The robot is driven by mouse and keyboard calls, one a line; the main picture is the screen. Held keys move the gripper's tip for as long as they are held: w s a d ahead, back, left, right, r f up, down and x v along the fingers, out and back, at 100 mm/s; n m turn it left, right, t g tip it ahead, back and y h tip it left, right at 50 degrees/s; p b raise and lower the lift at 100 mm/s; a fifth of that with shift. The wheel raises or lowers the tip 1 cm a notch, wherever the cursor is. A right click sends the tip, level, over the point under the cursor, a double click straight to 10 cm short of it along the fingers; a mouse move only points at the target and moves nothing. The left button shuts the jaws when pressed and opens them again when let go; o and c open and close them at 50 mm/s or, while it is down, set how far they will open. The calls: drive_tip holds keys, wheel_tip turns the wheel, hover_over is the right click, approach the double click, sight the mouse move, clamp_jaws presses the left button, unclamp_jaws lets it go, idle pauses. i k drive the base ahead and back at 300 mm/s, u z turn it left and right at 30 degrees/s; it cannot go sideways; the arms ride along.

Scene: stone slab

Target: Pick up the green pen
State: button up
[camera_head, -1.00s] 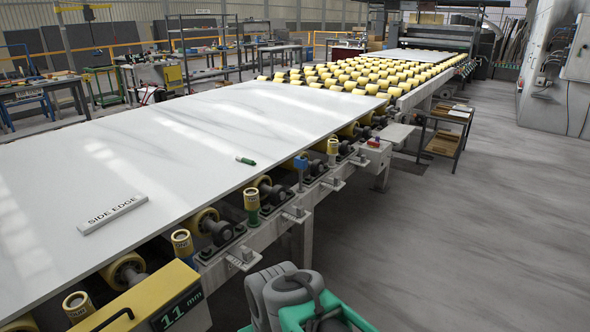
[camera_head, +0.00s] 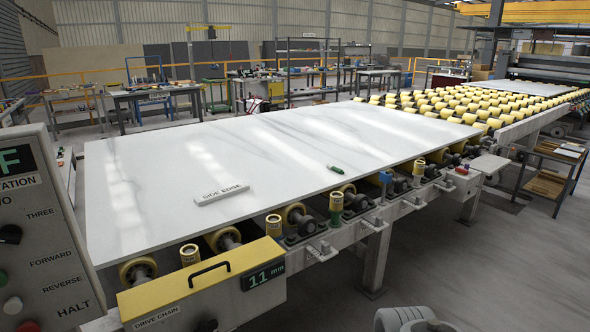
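The green pen (camera_head: 335,169) lies on the white stone slab (camera_head: 270,150), near the slab's front edge and right of the middle. It is small, with a green body and a pale part at its left end. Nothing touches it. My gripper is not in view. Only a grey rounded part of my own arm shows at the bottom edge, well below and right of the pen.
A "SIDE EDGE" block (camera_head: 222,194) lies on the slab left of the pen. Yellow rollers and posts line the slab's front. A yellow drive-chain box (camera_head: 200,284) and a grey control panel (camera_head: 35,230) stand at left. Open floor (camera_head: 480,255) lies at right.

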sight(329, 167)
drive_tip(key=u, duration=0.4)
drive_tip(key=i, duration=1.6)
drive_tip(key=z, duration=2.2)
drive_tip(key=i, duration=1.65)
drive_tip(key=u, duration=3.15)
drive_tip(key=i, duration=0.5)
drive_tip(key=z, duration=0.1)
